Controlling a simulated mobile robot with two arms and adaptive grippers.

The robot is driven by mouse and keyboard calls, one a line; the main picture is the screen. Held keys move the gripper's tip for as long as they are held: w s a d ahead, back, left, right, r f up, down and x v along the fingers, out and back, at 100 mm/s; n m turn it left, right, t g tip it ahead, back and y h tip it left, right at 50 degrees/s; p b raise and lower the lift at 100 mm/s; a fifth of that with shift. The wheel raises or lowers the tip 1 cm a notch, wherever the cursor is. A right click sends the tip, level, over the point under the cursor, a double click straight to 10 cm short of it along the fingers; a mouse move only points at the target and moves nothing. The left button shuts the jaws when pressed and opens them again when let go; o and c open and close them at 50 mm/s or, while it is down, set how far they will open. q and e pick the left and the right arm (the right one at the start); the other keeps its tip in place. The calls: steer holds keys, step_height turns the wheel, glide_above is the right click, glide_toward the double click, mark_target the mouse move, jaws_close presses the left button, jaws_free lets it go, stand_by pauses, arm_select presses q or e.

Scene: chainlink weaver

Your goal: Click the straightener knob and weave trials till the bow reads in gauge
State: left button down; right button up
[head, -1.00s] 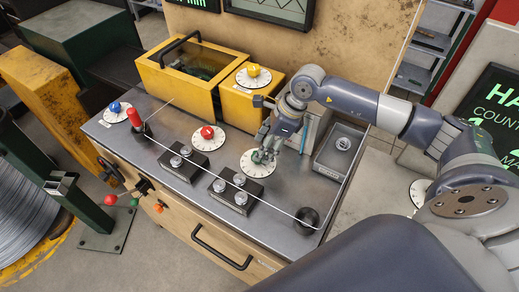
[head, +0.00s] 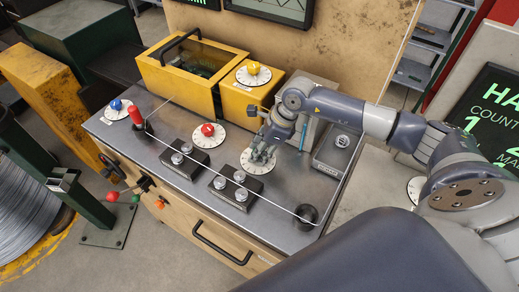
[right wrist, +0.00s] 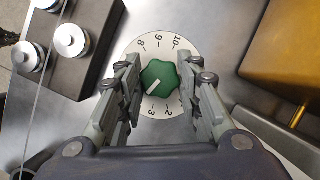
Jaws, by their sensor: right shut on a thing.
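The green knob (right wrist: 160,78) sits on a white numbered dial (right wrist: 133,52), with its white mark pointing down and left, near the 3 side. My right gripper (right wrist: 158,92) has its fingers on both sides of this knob and is shut on it. In the head view, the right gripper (head: 264,148) reaches down over the white dial (head: 258,168), and its fingers hide the knob. Two black blocks with silver rollers (head: 185,157) (head: 231,188) stand along the thin wire. My left gripper is not in view.
Red (head: 208,129), yellow (head: 253,69) and blue (head: 116,105) knobs sit on other dials. A yellow box with a window (head: 190,75) stands behind. A black round post (head: 306,214) is at the front right, and a grey tray (head: 336,150) lies right of the gripper.

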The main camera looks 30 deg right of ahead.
steer(key=shift+f+b, duration=0.15)
steer(key=shift+b, duration=0.2)
steer(key=n+g+b, duration=0.1)
steer(key=n+b, duration=0.2)
steer(key=b, duration=0.3)
steer(key=shift+w+f+n+y, duration=0.1)
steer(key=shift+w+n+y, duration=0.05)
steer(key=shift+n+y, duration=0.2)
steer(key=shift+r+n+g+b, duration=0.25)
steer(key=shift+n+g+b, duration=0.25)
steer(key=shift+n+b, duration=0.35)
steer(key=shift+r, duration=0.1)
steer(key=o, duration=1)
